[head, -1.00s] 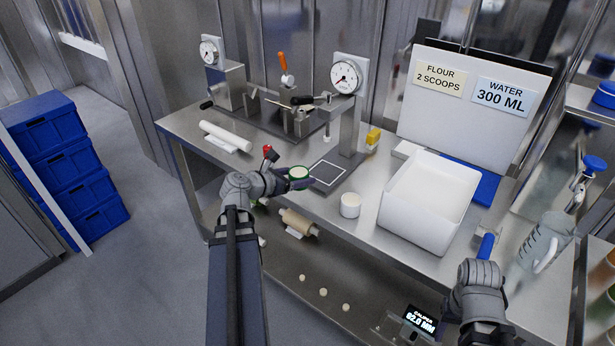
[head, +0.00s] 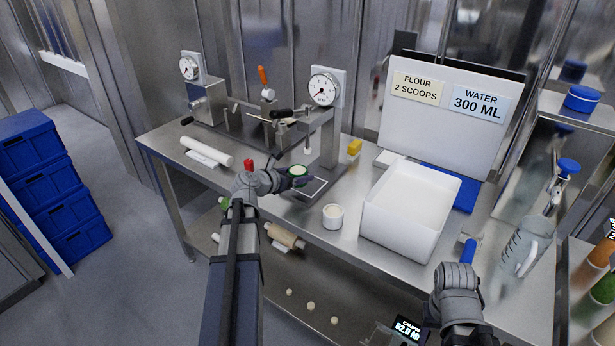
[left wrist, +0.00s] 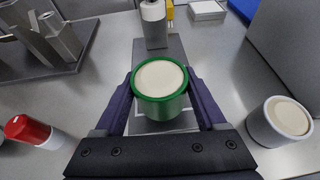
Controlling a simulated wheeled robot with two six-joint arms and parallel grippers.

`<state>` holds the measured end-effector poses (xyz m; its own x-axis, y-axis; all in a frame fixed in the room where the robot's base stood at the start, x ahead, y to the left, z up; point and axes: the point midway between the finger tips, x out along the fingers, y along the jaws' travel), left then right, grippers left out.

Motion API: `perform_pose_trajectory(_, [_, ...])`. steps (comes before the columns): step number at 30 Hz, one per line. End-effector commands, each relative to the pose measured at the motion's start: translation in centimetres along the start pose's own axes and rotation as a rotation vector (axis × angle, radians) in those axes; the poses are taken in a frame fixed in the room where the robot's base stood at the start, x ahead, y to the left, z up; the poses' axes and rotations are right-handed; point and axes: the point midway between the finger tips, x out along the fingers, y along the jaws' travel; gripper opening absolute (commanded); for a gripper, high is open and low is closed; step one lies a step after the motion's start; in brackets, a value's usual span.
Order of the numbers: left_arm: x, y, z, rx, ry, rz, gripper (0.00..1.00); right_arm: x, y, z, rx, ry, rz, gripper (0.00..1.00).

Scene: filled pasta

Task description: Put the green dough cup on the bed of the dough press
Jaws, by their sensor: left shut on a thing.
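The green dough cup (head: 298,171), filled with pale dough, is held upright in my left gripper (head: 290,178). In the left wrist view the cup (left wrist: 160,92) sits between the two shut fingers (left wrist: 162,103), above the dough press bed. The dark bed (head: 314,190) has a white square outline, partly hidden by the cup and gripper. I cannot tell how large the gap under the cup is. The press (head: 329,140) carries a round gauge. My right gripper (head: 460,272) is by a blue-handled tool (head: 468,250); its fingers are not clear.
A white cup of dough (head: 333,219) stands right of the bed. A white bin (head: 400,222) is further right. Another machine with a gauge (head: 190,68) and a white roll (head: 207,151) are at the left.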

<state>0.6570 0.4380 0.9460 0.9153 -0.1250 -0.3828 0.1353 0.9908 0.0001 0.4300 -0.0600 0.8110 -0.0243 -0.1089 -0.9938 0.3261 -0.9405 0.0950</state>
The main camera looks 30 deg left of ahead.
Motion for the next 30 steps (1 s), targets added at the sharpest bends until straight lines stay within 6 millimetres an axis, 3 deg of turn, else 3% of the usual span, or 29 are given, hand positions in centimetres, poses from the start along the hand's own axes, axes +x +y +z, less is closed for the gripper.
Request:
perform_pose_trajectory(1, [1.2, 0.2, 0.5, 0.000, -0.001, -0.002, 0.10, 0.0, 0.0, 0.0, 0.000, 0.000, 0.000, 0.50])
perform_pose_trajectory(6, [3.0, 0.1, 1.2, 0.000, 0.000, 0.000, 0.10, 0.0, 0.0, 0.0, 0.000, 0.000, 0.000, 0.50])
perform_pose_trajectory(14, [3.4, 0.0, 1.4, -0.001, 0.000, 0.001, 0.10, 0.0, 0.0, 0.0, 0.000, 0.000, 0.000, 0.50])
perform_pose_trajectory(18, [4.6, 0.1, 1.9, 0.000, 0.000, -0.001, 0.10, 0.0, 0.0, 0.0, 0.000, 0.000, 0.000, 0.50])
perform_pose_trajectory(24, [5.6, 0.0, -1.1, -0.001, 0.000, 0.000, 0.10, 3.2, -0.3, -0.2, 0.000, 0.000, 0.000, 0.50])
perform_pose_trajectory(30, [5.8, 0.0, -1.5, -0.001, 0.000, 0.001, 0.10, 3.6, -0.3, -0.2, -0.001, 0.000, 0.000, 0.50])
